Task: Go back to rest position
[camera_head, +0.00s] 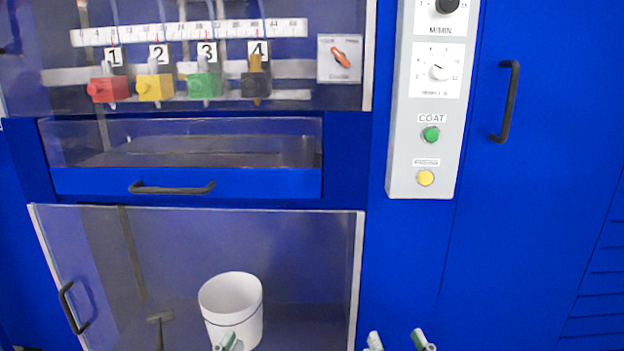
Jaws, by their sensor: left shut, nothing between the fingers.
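My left gripper (228,342) shows only its pale green fingertips at the bottom edge, close together, shut and empty. They overlap the lower part of a white bucket (232,300) in the picture. My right gripper (398,342) shows two fingertips at the bottom edge, to the right of the clear lower door. Its tips stand clearly apart with nothing seen between them. The rest of both grippers and both arms are below the picture.
A blue machine fills the view. The bucket stands behind a clear lower door (300,245) with a black handle (72,307). Above are a drawer handle (172,188) and several coloured valves. A grey control panel (405,150) has a green button (431,134) and yellow button (425,178).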

